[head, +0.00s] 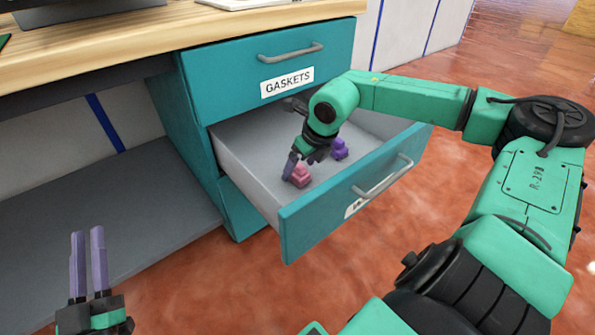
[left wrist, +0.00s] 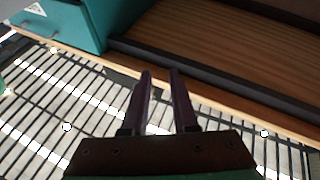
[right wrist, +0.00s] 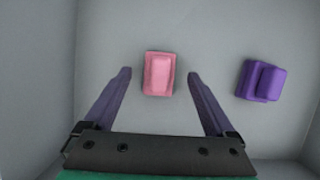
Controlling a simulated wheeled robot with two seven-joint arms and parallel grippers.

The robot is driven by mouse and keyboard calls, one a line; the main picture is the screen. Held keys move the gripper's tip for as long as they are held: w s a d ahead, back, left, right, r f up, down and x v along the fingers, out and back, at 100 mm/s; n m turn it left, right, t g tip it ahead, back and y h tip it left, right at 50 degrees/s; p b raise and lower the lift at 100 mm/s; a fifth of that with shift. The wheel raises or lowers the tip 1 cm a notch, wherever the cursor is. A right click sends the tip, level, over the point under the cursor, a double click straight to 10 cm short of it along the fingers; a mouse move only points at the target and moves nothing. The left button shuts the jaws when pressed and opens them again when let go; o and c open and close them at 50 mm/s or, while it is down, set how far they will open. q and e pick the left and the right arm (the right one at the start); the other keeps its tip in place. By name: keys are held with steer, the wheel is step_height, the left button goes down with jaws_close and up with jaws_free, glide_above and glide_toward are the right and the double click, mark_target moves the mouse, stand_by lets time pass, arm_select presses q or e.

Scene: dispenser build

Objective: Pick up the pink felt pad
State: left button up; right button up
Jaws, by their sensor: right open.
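The pink felt pad (head: 299,177) lies on the floor of the open middle drawer in the head view. In the right wrist view the pink pad (right wrist: 159,73) sits between and just beyond the fingertips. My right gripper (right wrist: 159,75) is open and empty, reaching down into the drawer; in the head view its fingers (head: 291,163) partly overlap the pad. My left gripper (head: 86,234) is empty, its fingers parallel with a gap between them, at the lower left away from the drawer. It also shows in the left wrist view (left wrist: 160,75).
A purple pad (right wrist: 262,81) lies in the same drawer, right of the pink one. The drawer's front panel (head: 318,223) and walls surround my right gripper. A closed drawer labelled GASKETS (head: 270,65) sits above, under the wooden worktop (head: 180,40).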

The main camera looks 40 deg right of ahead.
steer(key=shift+x, duration=1)
jaws_close()
arm_select(q)
steer(key=shift+r, duration=0.75)
steer(key=shift+f, duration=0.1)
arm_select(e)
steer(key=shift+r, duration=0.2)
